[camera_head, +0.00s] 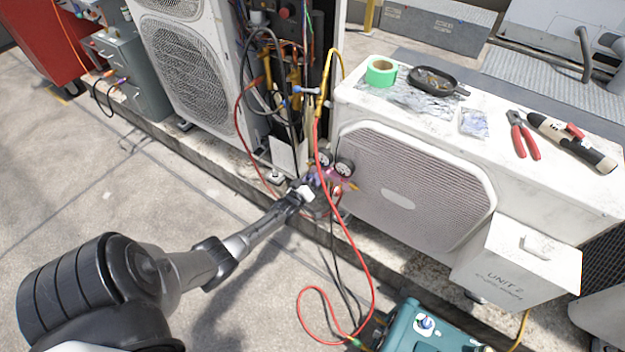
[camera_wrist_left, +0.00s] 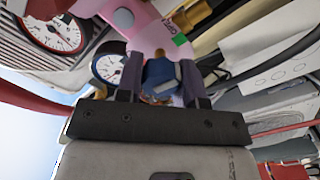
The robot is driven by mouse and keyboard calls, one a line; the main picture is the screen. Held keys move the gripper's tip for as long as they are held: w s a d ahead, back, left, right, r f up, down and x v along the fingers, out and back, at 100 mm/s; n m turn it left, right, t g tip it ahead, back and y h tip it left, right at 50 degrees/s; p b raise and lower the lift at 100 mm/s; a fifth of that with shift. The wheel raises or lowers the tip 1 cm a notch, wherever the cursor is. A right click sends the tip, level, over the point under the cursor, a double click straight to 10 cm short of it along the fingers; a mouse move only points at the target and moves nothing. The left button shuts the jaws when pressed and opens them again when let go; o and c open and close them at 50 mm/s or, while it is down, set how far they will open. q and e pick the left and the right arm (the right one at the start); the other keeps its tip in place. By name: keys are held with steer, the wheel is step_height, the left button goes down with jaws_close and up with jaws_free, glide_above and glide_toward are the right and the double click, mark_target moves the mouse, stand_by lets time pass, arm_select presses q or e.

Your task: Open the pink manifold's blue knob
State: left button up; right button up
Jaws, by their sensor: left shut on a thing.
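The pink manifold (camera_wrist_left: 152,38) fills the top of the left wrist view, with two round white-faced gauges (camera_wrist_left: 58,33) at its left. It also shows small in the head view (camera_head: 338,184), hanging at the left end of the low condenser. The blue knob (camera_wrist_left: 160,72) sits between the two dark fingers of my left gripper (camera_wrist_left: 160,85). The fingers are shut on the knob from both sides. In the head view my left gripper (camera_head: 305,192) reaches the manifold and partly hides it. My right gripper is in neither view.
A red hose (camera_head: 345,235) and dark hoses hang around the manifold. The low white condenser (camera_head: 410,190) stands right of it, with green tape (camera_head: 381,72), a dark pan and tools on top. A teal machine (camera_head: 410,328) stands in front. The floor at left is clear.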

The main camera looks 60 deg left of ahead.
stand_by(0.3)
arm_select(q)
steer(key=o, duration=0.9)
steer(key=shift+p+v, duration=3.05)
steer(key=shift+v, duration=3.9)
